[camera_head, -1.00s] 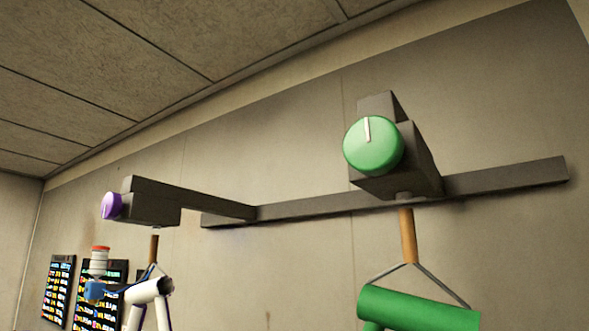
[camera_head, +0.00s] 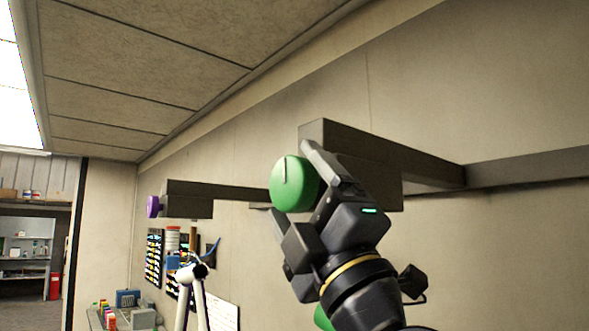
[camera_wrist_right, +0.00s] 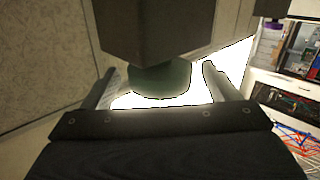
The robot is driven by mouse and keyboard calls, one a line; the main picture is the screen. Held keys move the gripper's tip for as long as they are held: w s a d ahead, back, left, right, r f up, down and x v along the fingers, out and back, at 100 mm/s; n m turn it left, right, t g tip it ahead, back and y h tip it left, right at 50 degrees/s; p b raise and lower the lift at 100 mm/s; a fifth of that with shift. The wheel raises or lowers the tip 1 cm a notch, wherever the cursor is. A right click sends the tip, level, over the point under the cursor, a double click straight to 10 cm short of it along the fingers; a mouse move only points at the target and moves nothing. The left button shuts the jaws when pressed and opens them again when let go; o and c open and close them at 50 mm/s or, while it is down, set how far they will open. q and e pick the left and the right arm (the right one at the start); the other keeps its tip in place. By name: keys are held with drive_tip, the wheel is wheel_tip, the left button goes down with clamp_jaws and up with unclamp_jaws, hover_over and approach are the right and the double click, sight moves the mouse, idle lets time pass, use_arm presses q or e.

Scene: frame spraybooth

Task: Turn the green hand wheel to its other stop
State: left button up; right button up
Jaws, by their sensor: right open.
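Contact with the wheel cannot be told. My left gripper is not in view.
A purple knob (camera_head: 153,206) is on another arm of the wall beam (camera_head: 530,170) at left. A green frame part (camera_head: 323,318) shows beneath my right arm. A cluttered bench (camera_head: 130,312) is at lower left.

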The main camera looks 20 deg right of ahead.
drive_tip(key=shift+w+r, duration=0.35)
drive_tip(key=shift+r, duration=0.1)
drive_tip(key=shift+w+a+r, duration=0.1)
drive_tip(key=shift+w+a, duration=0.1)
drive_tip(key=shift+w, duration=0.05)
